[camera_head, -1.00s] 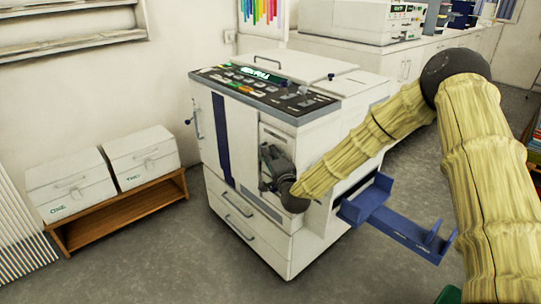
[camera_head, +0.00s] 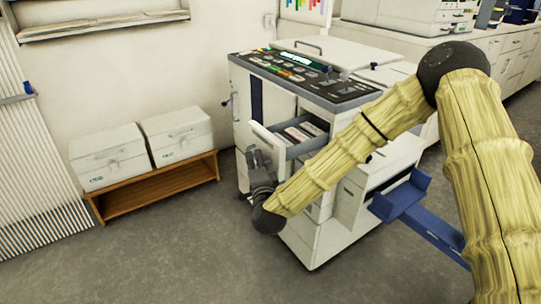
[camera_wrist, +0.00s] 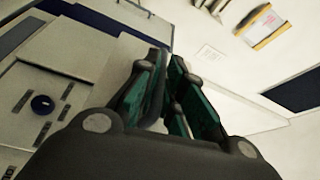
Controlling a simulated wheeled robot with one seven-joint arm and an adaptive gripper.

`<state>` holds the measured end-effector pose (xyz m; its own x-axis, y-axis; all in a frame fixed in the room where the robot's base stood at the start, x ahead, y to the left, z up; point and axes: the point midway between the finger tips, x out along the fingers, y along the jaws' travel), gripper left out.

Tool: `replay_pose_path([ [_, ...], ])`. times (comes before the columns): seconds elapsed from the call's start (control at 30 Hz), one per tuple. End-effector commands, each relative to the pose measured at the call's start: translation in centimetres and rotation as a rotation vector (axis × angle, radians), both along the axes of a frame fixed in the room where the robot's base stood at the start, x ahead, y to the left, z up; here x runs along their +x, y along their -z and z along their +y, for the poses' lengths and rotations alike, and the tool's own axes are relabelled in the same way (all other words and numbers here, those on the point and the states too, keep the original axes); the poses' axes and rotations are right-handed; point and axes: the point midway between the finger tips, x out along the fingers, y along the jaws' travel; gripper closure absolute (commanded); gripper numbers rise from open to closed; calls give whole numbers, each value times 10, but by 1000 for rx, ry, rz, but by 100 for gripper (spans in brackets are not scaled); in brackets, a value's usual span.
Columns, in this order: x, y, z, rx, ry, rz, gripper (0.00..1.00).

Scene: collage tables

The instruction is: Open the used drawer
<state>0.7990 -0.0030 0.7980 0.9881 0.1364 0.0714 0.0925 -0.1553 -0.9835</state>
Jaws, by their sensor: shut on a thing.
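The machine's upper drawer (camera_head: 276,148) is pulled out from the white copier-like machine (camera_head: 325,215). Its inside shows several items (camera_head: 302,133). My gripper (camera_head: 256,165) is at the outer face of the drawer's front and is shut on the drawer's handle, which the gripper hides. In the wrist view, the dark fingers with green pads (camera_wrist: 165,95) are close together; the handle between them is hard to make out. No label reading "used" is legible on the drawer.
Two white boxes (camera_head: 145,148) sit on a low wooden shelf (camera_head: 160,190) against the wall at left. A blue tray (camera_head: 420,215) sticks out of the machine's right side, below my arm. The grey floor (camera_head: 160,255) in front is clear.

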Motion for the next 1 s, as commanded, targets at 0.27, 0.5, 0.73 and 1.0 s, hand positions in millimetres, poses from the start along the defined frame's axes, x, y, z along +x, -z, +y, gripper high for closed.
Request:
replay_pose_path([
  [0.27,-12,1,21,-1,0,3,100],
  [0.5,-14,1,23,-1,0,2,100],
  [0.73,-14,1,23,-1,0,2,83],
  [1.0,-13,0,23,0,0,1,81],
])
